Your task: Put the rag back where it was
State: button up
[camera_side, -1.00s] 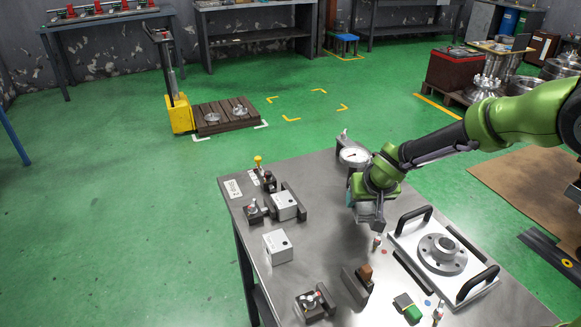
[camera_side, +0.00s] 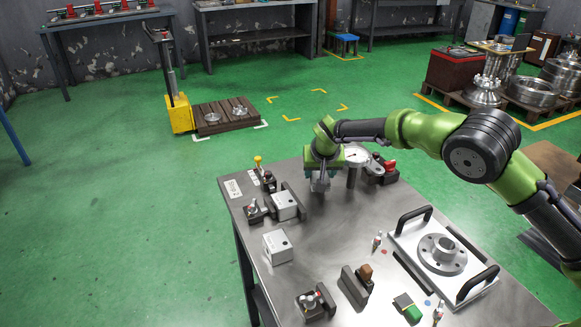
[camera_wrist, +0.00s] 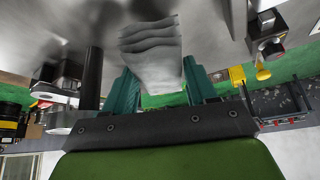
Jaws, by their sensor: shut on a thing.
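The rag is a pale grey folded cloth (camera_wrist: 152,50) in the wrist view. It is pinched between the teal fingers of my gripper (camera_wrist: 160,80) and sticks out past them. In the side view my gripper (camera_side: 320,176) hangs over the back part of the metal table (camera_side: 335,240), just left of the round gauge. A small grey piece of the rag (camera_side: 320,186) shows under it. I cannot tell whether the rag touches the table.
The gauge (camera_side: 356,155) and a red-and-black clamp (camera_side: 383,171) stand close right of my gripper. A grey block (camera_side: 285,205) in a fixture is to the left, with another grey block (camera_side: 278,247) in front. A handled plate (camera_side: 442,256) is at right. The table's middle is clear.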

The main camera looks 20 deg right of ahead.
jog(key=shift+w, duration=0.25)
jog(key=shift+f, duration=1.75)
jog(key=shift+f, duration=0.15)
jog(key=o, duration=1.1)
